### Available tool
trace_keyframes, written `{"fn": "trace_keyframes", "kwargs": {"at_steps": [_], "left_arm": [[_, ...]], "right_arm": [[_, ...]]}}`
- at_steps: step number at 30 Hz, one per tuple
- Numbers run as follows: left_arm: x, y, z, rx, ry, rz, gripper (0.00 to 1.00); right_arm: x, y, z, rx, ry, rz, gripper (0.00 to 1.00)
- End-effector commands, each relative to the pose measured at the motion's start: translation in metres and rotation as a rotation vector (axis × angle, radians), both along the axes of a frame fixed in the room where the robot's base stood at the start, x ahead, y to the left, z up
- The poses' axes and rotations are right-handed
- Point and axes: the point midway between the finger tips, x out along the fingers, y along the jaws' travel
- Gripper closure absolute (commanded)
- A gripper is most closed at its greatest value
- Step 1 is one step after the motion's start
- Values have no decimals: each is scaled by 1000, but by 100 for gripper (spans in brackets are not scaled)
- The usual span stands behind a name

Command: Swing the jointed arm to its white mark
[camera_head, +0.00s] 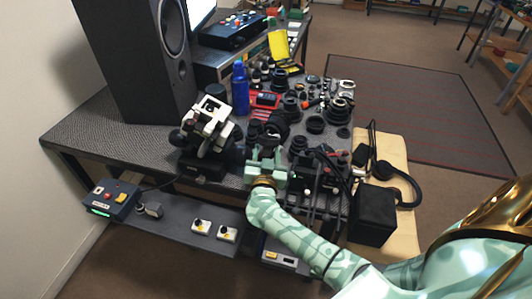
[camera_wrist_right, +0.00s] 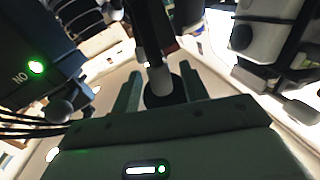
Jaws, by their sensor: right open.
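My right gripper (camera_head: 266,155), mint green, is at the front edge of the table with its two fingers apart. In the right wrist view, a dark post with a pale grey rounded end (camera_wrist_right: 158,82) stands between the open fingers; I cannot tell whether they touch it. A black apparatus with rods (camera_head: 320,172) is just right of the gripper, and a white and black jointed device (camera_head: 206,122) is to its left. I cannot tell for sure which part is the jointed arm. No white mark can be made out clearly. My left gripper is out of view.
A blue bottle (camera_head: 240,88), a red case (camera_head: 266,99) and several lens parts crowd the table. A black speaker (camera_head: 140,60) stands at back left. A black box (camera_head: 373,214) and headphones (camera_head: 402,182) lie at right. A low shelf (camera_head: 180,222) carries small controls.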

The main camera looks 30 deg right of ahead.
Motion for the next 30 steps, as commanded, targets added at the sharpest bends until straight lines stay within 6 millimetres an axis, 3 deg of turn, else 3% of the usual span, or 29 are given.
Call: {"fn": "trace_keyframes", "kwargs": {"at_steps": [12, 13, 17, 18, 30], "left_arm": [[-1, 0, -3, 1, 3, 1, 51], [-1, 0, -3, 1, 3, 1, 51], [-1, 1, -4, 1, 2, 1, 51], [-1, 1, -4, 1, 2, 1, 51], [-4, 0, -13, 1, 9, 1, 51]], "right_arm": [[10, -8, 1, 1, -1, 0, 56], [10, -8, 1, 1, -1, 0, 59], [10, -8, 1, 0, -1, 0, 95], [10, -8, 1, 0, -1, 0, 100], [6, -3, -4, -50, -41, 2, 100]]}}
